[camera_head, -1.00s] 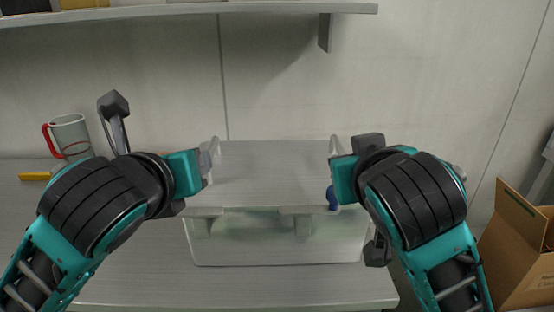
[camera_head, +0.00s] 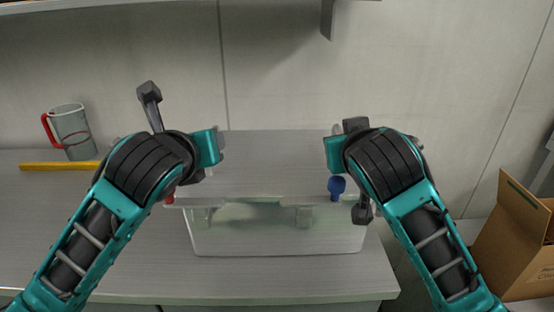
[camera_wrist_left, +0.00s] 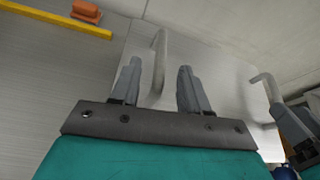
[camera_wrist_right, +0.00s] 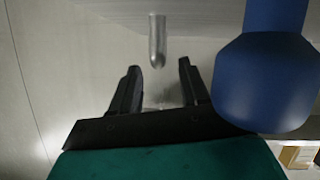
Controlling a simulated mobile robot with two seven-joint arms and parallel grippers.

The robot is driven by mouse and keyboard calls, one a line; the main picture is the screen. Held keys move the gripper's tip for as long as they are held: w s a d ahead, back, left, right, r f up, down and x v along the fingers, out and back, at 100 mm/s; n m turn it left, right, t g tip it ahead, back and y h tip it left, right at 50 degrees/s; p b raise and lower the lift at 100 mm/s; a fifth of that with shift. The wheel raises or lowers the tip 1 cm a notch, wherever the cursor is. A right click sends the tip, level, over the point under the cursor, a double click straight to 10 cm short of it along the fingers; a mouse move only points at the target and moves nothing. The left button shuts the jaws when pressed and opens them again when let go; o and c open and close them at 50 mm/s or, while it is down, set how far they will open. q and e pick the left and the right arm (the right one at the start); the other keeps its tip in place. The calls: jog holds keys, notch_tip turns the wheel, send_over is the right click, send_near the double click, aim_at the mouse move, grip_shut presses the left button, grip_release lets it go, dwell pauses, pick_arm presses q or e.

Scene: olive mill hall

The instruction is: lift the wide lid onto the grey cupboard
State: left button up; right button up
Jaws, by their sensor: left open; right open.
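The wide lid (camera_head: 270,170) is a flat grey plate lying level over a clear box (camera_head: 275,240), with an upright bar handle at each end. My left gripper (camera_head: 221,146) is open at the lid's left end. In the left wrist view the lid's left handle (camera_wrist_left: 159,65) stands between the open fingers (camera_wrist_left: 158,85). My right gripper (camera_head: 329,145) is open at the right end. In the right wrist view a handle (camera_wrist_right: 157,40) lies just ahead, in line with the gap between the fingers (camera_wrist_right: 157,80). I cannot make out which surface is the grey cupboard.
A blue knob-like object (camera_head: 336,186) is close beside my right gripper. A mug with a red handle (camera_head: 72,130) and a yellow bar (camera_head: 55,166) are on the grey worktop (camera_head: 130,265) at left. A cardboard box (camera_head: 512,240) stands at right. A shelf bracket (camera_head: 327,18) hangs above.

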pick_arm(q)
jog(key=shift+x, duration=2.75)
pick_arm(e)
jog(key=shift+x, duration=2.75)
pick_arm(q)
grip_shut()
pick_arm(e)
grip_shut()
jog(key=shift+r, duration=0.1)
